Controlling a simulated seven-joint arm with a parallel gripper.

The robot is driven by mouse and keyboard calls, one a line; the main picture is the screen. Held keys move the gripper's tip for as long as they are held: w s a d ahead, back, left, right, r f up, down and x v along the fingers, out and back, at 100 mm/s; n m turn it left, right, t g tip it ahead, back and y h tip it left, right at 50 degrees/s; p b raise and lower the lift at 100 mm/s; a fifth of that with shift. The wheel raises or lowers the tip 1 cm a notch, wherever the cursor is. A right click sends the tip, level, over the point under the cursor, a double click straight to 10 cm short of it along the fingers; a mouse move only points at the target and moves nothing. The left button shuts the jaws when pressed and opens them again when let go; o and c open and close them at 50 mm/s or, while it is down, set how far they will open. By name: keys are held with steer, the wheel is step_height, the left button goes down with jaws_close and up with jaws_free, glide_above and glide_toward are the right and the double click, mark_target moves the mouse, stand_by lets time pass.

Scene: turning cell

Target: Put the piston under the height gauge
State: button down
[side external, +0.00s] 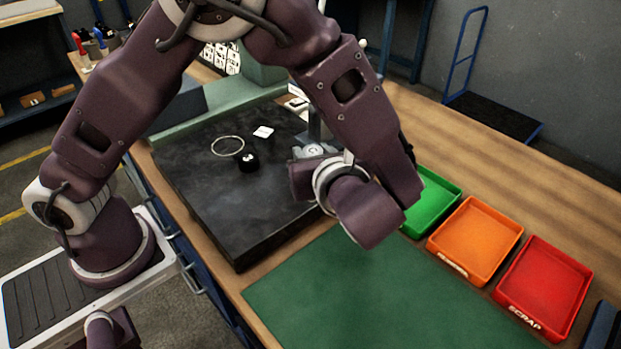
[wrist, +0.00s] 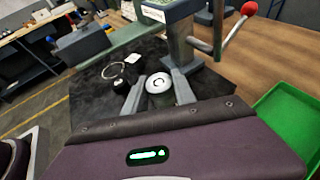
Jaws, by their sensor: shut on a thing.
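My gripper (wrist: 159,88) is shut on a silver, round-topped part, which I take as the piston (wrist: 160,84). Its top also shows in the side view (side external: 314,150), at my gripper, over the right part of the dark plate (side external: 220,190). Whether it touches the plate I cannot tell. A grey upright post (wrist: 190,45) stands close behind the piston, with a lever ending in a red ball (wrist: 249,9). I cannot tell whether this is the height gauge. My arm hides part of the post in the side view.
A black round piece (side external: 248,162), a pale ring (side external: 228,145) and a white tag (side external: 264,132) lie on the plate left of my gripper. Green (side external: 430,204), orange (side external: 475,240) and red (side external: 543,285) trays stand right. The green mat (side external: 370,300) is clear.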

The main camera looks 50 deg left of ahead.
step_height(320, 180, down, 5)
steer(key=shift+f, duration=0.1)
steer(key=c, duration=1)
jaws_free()
